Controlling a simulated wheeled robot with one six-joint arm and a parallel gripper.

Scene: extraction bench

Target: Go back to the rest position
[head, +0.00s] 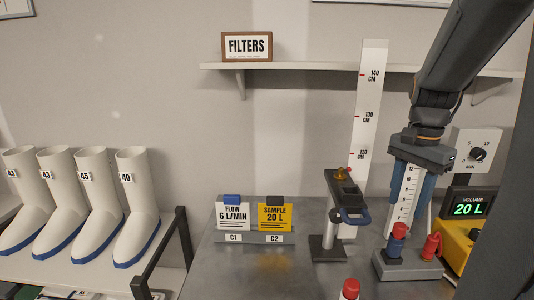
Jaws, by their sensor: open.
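My gripper (411,197) hangs from the arm at the right of the head view and points down over the bench. Its two blue fingers are apart, one on each side of a white numbered scale (405,190). The scale stands on a grey base (408,267) and partly covers the space between the fingers. I cannot tell whether the fingers touch it. The fingertips are partly hidden behind the scale. A red-topped blue piece (397,243) and a red piece (431,247) stand on the base below.
A dark clamp stand (328,220) and a tall ruler (368,110) stand left of my gripper. A yellow pump (458,243) with a volume display (468,209) and a dial box (477,152) stand right. Cards sit on a holder (254,238). Boots (90,200) stand left. A red-capped item (349,289) is in front.

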